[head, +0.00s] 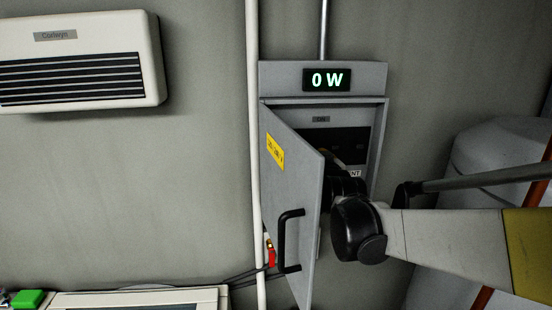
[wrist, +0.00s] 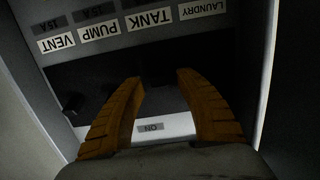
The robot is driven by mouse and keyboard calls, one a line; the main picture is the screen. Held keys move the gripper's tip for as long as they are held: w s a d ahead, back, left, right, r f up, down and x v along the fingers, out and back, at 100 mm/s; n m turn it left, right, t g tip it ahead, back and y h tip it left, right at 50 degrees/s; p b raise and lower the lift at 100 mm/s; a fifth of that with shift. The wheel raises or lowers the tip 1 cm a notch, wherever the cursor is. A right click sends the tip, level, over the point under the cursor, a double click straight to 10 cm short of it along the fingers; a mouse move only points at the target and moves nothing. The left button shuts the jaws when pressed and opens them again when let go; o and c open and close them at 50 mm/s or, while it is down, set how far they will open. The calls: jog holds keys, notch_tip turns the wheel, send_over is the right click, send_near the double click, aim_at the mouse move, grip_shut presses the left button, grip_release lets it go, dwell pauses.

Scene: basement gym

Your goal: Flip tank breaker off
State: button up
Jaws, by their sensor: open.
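The grey breaker box (head: 380,130) on the wall has its door (head: 295,200) swung open to the left. My gripper (wrist: 160,77) is open inside the box; in the head view the door edge and my wrist partly hide it. In the wrist view the labels are upside down: the TANK label (wrist: 150,21) lies just beyond the fingertips, with PUMP (wrist: 98,33), VENT (wrist: 56,42) and LAUNDRY (wrist: 202,10) beside it. An ON plate (wrist: 151,128) shows between the fingers. The tank breaker's lever is too dark to make out. Nothing is visibly gripped.
A display (head: 327,79) above the box reads 0 W. The door has a black handle (head: 289,240) and a yellow label (head: 275,152). A white pipe (head: 252,100) runs left of the box. A heater (head: 80,60) hangs further left. A pale tank (head: 500,150) stands at right.

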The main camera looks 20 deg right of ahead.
jog(key=v, duration=1.1)
jog(key=shift+s, duration=0.4)
